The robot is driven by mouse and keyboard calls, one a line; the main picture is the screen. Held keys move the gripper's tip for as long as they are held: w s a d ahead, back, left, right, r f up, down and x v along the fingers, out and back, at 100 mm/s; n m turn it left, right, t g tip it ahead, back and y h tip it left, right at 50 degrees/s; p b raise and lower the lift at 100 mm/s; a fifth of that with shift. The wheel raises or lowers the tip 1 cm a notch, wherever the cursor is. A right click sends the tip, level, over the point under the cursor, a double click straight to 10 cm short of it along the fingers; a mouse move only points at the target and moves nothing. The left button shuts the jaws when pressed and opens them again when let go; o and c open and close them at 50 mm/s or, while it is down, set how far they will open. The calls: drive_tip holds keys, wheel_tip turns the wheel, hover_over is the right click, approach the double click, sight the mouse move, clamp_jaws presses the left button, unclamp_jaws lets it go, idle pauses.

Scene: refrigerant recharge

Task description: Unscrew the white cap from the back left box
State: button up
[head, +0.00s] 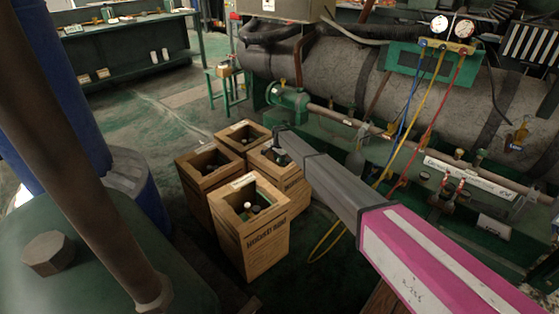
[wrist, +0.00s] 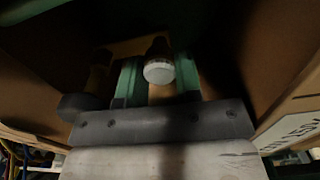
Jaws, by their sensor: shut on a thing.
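In the head view the end of my arm (head: 281,148) reaches down into the rightmost box (head: 292,180) of a cluster of open brown boxes. The cap is hidden there. Whether the cap has turned cannot be told.
Box walls are close around my gripper. A large tank (head: 330,75) with pipes and gauges (head: 452,27) stands behind.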

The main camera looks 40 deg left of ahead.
drive_tip(key=shift+n, duration=1)
drive_tip(key=shift+r, duration=0.15)
drive_tip(key=shift+r, duration=2.4)
